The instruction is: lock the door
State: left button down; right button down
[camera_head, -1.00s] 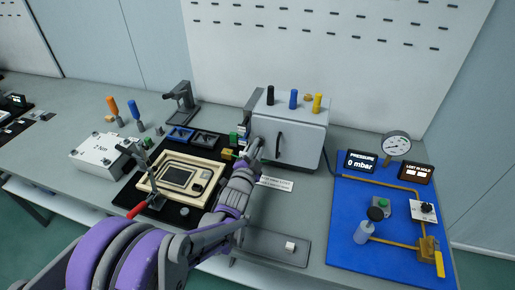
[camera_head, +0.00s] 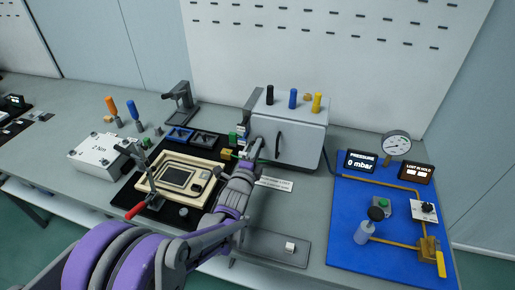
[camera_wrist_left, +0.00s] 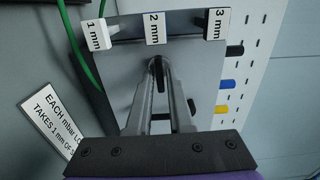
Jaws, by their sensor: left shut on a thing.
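The door (camera_head: 297,146) is the pale grey front of a small cabinet and looks closed, with a vertical dark handle (camera_head: 278,142). My left gripper (camera_head: 256,143) is at the door's left edge, left of the handle. In the left wrist view its fingers (camera_wrist_left: 157,68) are closed around a small grey knob-like part at the door face, mostly hidden between the fingertips. The handle (camera_wrist_left: 192,106) shows there beside the fingers, apart from them. Beyond the fingertips are labels reading 1 mm (camera_wrist_left: 95,35), 2 mm (camera_wrist_left: 155,28) and 3 mm (camera_wrist_left: 218,24). My right gripper is not in view.
Black, blue and yellow pegs (camera_head: 293,98) stand on the cabinet. A blue board (camera_head: 345,215) with a gauge (camera_head: 397,146) and valves lies to the right. A beige framed panel (camera_head: 150,180) lies left of my arm. A green cable (camera_wrist_left: 80,45) runs near the cabinet.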

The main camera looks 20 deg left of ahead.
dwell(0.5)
pick_arm(q)
jog(key=c, duration=0.9)
grip_release()
jog(key=shift+c, duration=0.2)
jog(key=shift+s, duration=0.1)
jog(key=s, duration=1)
jog(key=shift+s+a, duration=0.15)
jog(key=shift+s, duration=0.15)
